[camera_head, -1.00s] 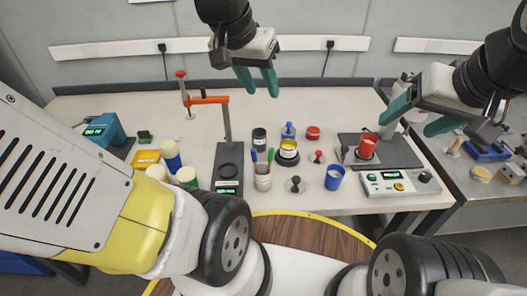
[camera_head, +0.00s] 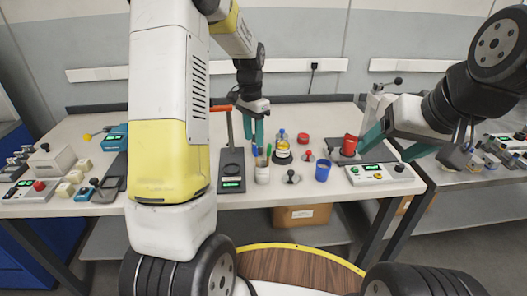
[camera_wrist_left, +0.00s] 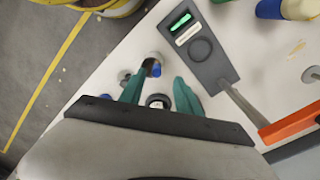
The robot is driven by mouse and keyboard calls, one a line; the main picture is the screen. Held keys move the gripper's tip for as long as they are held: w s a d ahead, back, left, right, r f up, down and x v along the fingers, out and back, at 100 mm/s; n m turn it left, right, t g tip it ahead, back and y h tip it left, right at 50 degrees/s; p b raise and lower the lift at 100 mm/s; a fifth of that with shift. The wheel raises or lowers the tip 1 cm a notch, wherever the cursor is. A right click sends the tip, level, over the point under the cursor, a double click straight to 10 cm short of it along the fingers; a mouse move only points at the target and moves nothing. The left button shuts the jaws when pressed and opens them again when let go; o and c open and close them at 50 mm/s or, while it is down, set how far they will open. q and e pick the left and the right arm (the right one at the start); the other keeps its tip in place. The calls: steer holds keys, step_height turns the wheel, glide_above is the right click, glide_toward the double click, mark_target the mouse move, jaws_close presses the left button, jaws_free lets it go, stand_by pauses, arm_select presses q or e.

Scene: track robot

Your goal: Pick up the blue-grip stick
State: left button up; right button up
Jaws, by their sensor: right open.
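The blue-grip stick (camera_head: 254,150) stands in a small pale cup (camera_head: 262,174) beside a green-grip stick (camera_head: 268,152). In the left wrist view a blue grip (camera_wrist_left: 154,69) shows in the cup, just beyond the fingers. My left gripper (camera_head: 257,139) points down above and behind the cup. Its teal fingers are apart with nothing held between them; a dark round lid (camera_wrist_left: 158,101) lies below the gap. My right gripper (camera_head: 392,148) is open over the right side of the table, near the red cup (camera_head: 349,144).
A stand with an orange arm (camera_head: 229,168) is left of the cup. A control box (camera_head: 380,174) is at the right front. My left arm hides part of the table.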

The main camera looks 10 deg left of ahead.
mark_target(256, 156)
arm_select(q)
steer(key=f, duration=0.6)
steer(key=shift+s+d, duration=0.3)
steer(key=shift+d, duration=0.05)
jaws_close()
